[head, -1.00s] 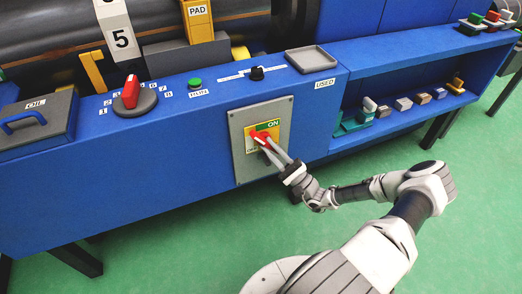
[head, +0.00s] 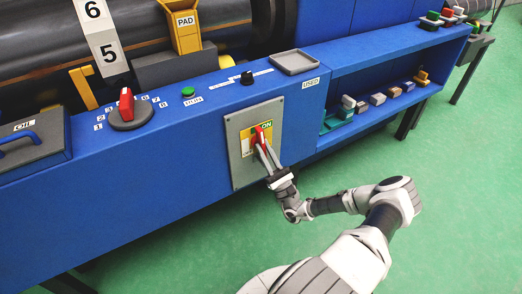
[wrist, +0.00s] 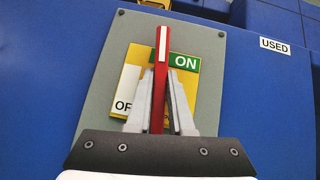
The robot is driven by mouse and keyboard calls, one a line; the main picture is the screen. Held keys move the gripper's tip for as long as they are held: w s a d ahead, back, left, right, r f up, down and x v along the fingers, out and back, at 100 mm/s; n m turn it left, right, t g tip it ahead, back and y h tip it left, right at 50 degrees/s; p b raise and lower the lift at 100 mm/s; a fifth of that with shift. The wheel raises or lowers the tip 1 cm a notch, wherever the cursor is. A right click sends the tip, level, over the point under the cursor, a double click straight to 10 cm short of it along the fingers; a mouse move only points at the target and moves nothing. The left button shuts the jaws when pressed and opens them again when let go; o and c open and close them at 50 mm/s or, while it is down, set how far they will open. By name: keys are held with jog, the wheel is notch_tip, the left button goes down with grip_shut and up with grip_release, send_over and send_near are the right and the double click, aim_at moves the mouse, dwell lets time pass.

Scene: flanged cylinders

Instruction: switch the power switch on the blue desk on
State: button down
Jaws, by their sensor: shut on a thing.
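The power switch is a red lever (head: 259,137) on a grey plate (head: 237,150) with a yellow label, fixed to the front of the blue desk (head: 150,173). The label reads ON at the upper right and OF, partly hidden, at the lower left. In the wrist view the red lever (wrist: 162,75) stands nearly upright, its tip beside the left edge of the green ON field (wrist: 186,62). My gripper (head: 263,148) is shut on the lever; in the wrist view its two fingers (wrist: 160,90) flank the lever. The lever's base is hidden.
On the desk top are a red rotary knob (head: 126,103), a green button (head: 188,91), a black knob (head: 247,77) and a grey tray (head: 295,62). A shelf with several small blocks (head: 377,99) lies to the right. The green floor before the desk is clear.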

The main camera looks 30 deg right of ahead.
jog(key=m+h, duration=0.3)
jog(key=shift+a, duration=0.1)
jog(key=shift+m+h+p, duration=0.3)
jog(key=shift+m+h, duration=0.3)
jog(key=c, duration=0.8)
grip_release()
jog(key=shift+f, duration=0.15)
